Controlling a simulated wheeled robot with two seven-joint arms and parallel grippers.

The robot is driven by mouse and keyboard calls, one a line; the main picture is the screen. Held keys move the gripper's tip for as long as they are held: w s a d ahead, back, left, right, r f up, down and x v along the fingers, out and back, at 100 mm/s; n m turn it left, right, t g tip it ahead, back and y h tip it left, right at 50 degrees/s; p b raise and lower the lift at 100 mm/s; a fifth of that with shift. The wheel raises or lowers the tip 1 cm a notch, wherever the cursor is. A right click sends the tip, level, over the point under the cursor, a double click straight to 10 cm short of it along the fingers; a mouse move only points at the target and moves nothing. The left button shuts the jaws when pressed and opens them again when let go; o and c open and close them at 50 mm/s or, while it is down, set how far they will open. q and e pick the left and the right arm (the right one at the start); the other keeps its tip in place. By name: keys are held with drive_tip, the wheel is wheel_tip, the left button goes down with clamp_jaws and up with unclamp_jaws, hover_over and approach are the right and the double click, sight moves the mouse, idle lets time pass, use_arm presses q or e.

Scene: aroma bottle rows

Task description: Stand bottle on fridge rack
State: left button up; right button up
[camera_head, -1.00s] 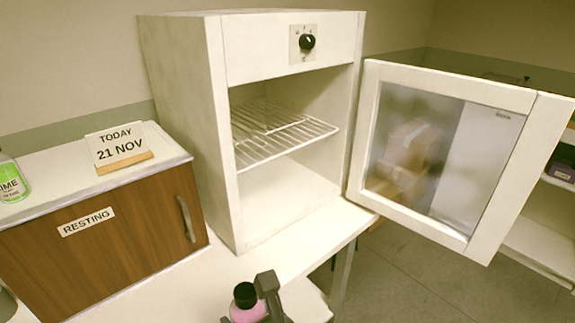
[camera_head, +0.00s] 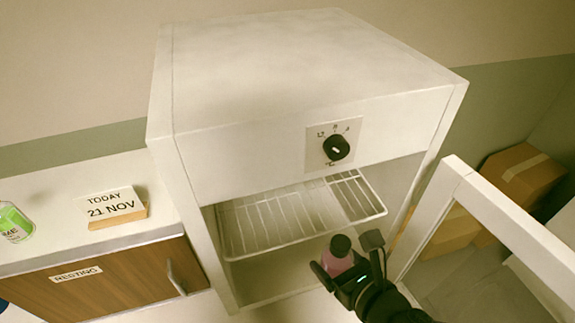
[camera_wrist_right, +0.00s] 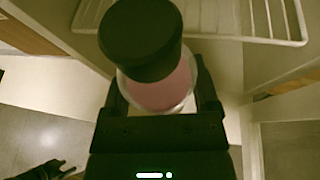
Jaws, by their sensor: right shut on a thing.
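A small bottle (camera_head: 338,258) with pink contents and a black cap is held upright in my right gripper (camera_head: 348,266). The gripper is shut on it. In the right wrist view the bottle (camera_wrist_right: 160,90) fills the middle, between the fingers. The white wire fridge rack (camera_head: 280,222) spans the open fridge (camera_head: 195,205). In the head view the bottle is at the fridge opening, lower in the picture than the rack's front right part. In the right wrist view the rack (camera_wrist_right: 250,30) lies behind the bottle.
The fridge door (camera_head: 470,215) stands open on the right, close to my right arm. Cardboard boxes (camera_head: 522,178) are behind the door.

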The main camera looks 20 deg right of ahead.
drive_tip(key=w+a, duration=0.1)
drive_tip(key=w, duration=0.3)
drive_tip(key=w+a, duration=0.1)
drive_tip(key=w, duration=0.3)
drive_tip(key=w+a, duration=0.1)
drive_tip(key=w, duration=0.3)
drive_tip(key=shift+w+a, duration=0.2)
drive_tip(key=shift+w, duration=0.1)
drive_tip(key=w, duration=0.2)
drive_tip(key=w+a, duration=0.1)
drive_tip(key=w, duration=0.1)
drive_tip(key=shift+w+f, duration=0.1)
drive_tip(key=shift+f, duration=0.3)
drive_tip(key=shift+r, duration=0.1)
